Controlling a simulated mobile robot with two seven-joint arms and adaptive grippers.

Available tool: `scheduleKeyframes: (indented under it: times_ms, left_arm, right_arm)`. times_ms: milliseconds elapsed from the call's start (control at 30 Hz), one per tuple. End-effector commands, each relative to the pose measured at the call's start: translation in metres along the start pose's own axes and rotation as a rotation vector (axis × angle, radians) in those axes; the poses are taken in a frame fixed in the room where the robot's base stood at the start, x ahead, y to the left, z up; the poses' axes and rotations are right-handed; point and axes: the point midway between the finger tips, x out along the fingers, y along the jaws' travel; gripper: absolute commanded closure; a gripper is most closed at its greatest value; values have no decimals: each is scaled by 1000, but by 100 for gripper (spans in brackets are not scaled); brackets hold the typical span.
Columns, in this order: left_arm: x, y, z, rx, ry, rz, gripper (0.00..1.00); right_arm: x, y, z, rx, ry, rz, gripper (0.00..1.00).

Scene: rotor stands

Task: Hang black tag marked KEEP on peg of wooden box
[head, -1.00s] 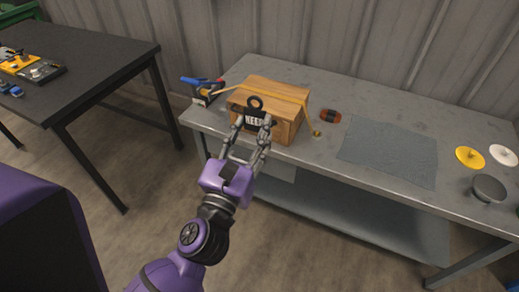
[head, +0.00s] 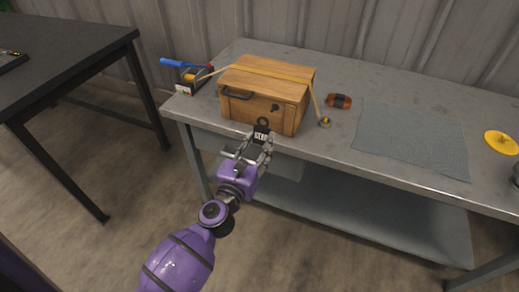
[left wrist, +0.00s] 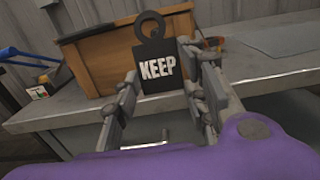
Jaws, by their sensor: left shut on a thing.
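The wooden box (head: 268,82) stands near the table's left end, with a strap over its lid and a dark handle (head: 236,93) on its front. A small dark fitting (head: 275,107), perhaps the peg, shows on its front. My left gripper (head: 255,145) is shut on the black tag (head: 262,132) in front of the box's lower edge. In the left wrist view, the tag (left wrist: 157,66) is upright between the fingers, its ring on top and white KEEP facing me. It hides part of the box (left wrist: 106,57). My right gripper is not in view.
The grey metal table (head: 340,142) has a grey mat (head: 410,135) at right. A brown-red object (head: 338,101) lies right of the box, near the strap's end fitting (head: 325,122). A blue-handled tool (head: 187,72) stands left of the box. A yellow disc (head: 502,142) lies far right.

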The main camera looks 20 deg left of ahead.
Motion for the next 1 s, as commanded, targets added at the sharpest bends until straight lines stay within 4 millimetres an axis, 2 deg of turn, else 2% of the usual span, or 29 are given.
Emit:
scheduleKeyframes:
  times_ms: [167, 800, 1000]
  left_arm:
    - [8, 0, -1, 0, -1, -1, 75]
    - [50, 0, -13, 0, 0, -1, 75]
    - [50, 0, -12, 0, 0, 0, 75]
  right_arm:
    - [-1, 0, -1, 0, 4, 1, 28]
    - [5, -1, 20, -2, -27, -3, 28]
    - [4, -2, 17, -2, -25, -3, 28]
